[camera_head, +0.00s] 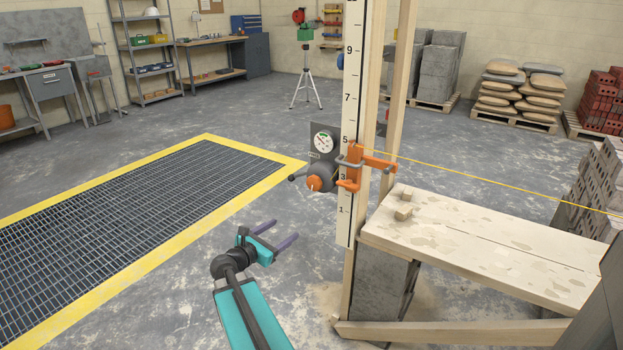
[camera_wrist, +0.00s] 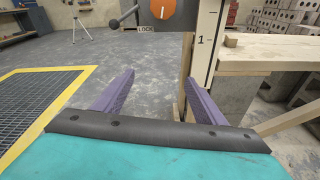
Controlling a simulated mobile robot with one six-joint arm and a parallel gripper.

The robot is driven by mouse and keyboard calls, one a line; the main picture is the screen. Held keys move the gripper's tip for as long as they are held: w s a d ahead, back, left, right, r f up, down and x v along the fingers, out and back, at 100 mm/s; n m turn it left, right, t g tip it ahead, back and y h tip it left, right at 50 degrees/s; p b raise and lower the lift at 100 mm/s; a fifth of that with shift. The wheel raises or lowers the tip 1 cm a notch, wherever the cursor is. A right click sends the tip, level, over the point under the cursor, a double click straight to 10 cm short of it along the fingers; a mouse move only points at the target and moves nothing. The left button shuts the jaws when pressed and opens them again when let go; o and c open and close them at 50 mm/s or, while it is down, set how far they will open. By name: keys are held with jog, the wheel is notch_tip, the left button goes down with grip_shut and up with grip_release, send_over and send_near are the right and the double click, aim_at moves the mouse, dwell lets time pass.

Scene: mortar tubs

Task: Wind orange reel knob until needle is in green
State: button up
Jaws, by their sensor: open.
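The orange reel knob (camera_head: 314,184) sits on the front of a dark grey reel clamped to the upright numbered board (camera_head: 350,130). In the wrist view the knob (camera_wrist: 162,8) shows at the top edge, partly cut off, with a LOCK label and a black-ended lever (camera_wrist: 115,23) to its left. The round gauge (camera_head: 323,142) is above the reel in the head view; its needle is too small to read surely. My gripper (camera_head: 273,233) is open and empty, below and to the left of the knob and apart from it. Its purple fingers (camera_wrist: 155,88) show in the wrist view.
An orange clamp (camera_head: 355,165) holds the reel beside the board, and a yellow line (camera_head: 480,183) runs from it to the right. A plank bench (camera_head: 480,240) stands right of the board. A yellow-edged floor grate (camera_head: 140,190) lies left; the floor between is clear.

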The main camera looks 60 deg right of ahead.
jog(key=n+h+p, duration=0.1)
jog(key=n+h, duration=0.1)
send_near(313, 185)
jog(key=a, duration=0.5)
jog(key=shift+w+d+r, duration=0.1)
jog(key=shift+d+r, duration=0.05)
jog(key=shift+d, duration=0.05)
jog(key=shift+d, duration=0.1)
jog(key=shift+d, duration=6.8)
jog(key=c, duration=1)
jog(key=shift+a, duration=0.1)
jog(key=shift+c, duration=0.2)
jog(key=shift+m+b, duration=0.55)
jog(key=shift+m, duration=0.05)
